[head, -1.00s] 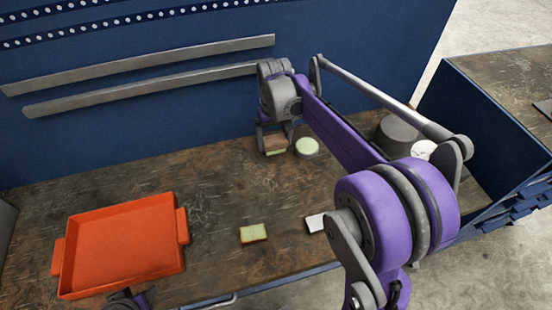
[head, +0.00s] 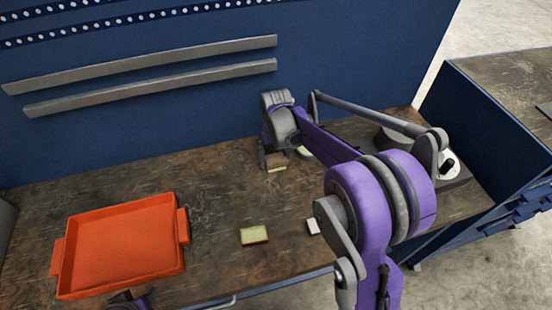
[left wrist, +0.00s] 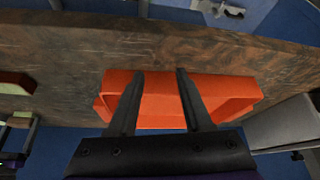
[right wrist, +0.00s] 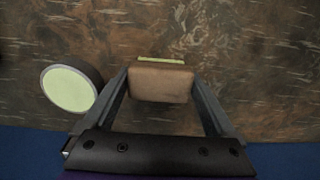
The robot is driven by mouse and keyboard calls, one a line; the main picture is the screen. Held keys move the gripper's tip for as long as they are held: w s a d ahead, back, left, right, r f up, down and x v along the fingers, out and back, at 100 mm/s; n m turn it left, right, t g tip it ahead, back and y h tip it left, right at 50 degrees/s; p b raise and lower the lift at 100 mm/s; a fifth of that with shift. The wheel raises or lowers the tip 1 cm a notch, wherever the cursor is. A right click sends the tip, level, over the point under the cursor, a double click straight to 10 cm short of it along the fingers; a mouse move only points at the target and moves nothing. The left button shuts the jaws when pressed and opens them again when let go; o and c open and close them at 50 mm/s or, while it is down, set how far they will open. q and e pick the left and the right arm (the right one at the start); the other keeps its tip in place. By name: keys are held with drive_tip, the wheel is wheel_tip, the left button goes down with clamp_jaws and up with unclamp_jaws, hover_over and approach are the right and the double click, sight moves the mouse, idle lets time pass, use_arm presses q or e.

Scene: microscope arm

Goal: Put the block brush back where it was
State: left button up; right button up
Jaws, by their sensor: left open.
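The block brush, a brown block with a pale green side, is between the fingers of my right gripper in the right wrist view (right wrist: 160,82). It also shows below the gripper in the head view (head: 277,165). Both fingers of my right gripper (right wrist: 161,77) lie against its sides, so it is shut on the brush. I cannot tell whether the brush touches the bench. My left gripper (left wrist: 160,75) is open and empty, with the orange tray (left wrist: 160,100) beyond its fingers; only a bit of that arm shows at the head view's bottom edge.
A round pale-green piece (right wrist: 68,88) lies beside the brush. A green-topped block (head: 254,235) and a small white piece (head: 313,226) lie near the front edge. The orange tray (head: 120,248) is at left. A grey device (head: 450,170) stands at right.

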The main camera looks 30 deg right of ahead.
sight(276, 158)
drive_tip(key=shift+o, duration=0.4)
use_arm(q)
drive_tip(key=shift+r, duration=0.15)
use_arm(e)
drive_tip(key=shift+r, duration=0.2)
use_arm(q)
drive_tip(key=shift+w+r+p, duration=0.15)
drive_tip(key=shift+r+p, duration=0.15)
drive_tip(key=shift+p, duration=0.1)
use_arm(e)
wheel_tip(276, 158, up, 12)
drive_tip(key=s+a+f+n+t, duration=0.1)
drive_tip(key=s+a+f, duration=0.2)
drive_tip(key=s, duration=0.4)
drive_tip(key=s+a+f+t, duration=0.2)
drive_tip(key=s+a, duration=0.2)
drive_tip(key=s, duration=0.3)
drive_tip(key=s+a+f+n+t, duration=0.1)
drive_tip(key=s+a+f+t, duration=0.1)
drive_tip(key=s, duration=0.5)
drive_tip(key=shift+s+a+f+n, duration=0.15)
drive_tip(key=shift+a+f+n, duration=0.15)
drive_tip(key=shift+a+f, duration=0.45)
drive_tip(key=shift+d, duration=0.1)
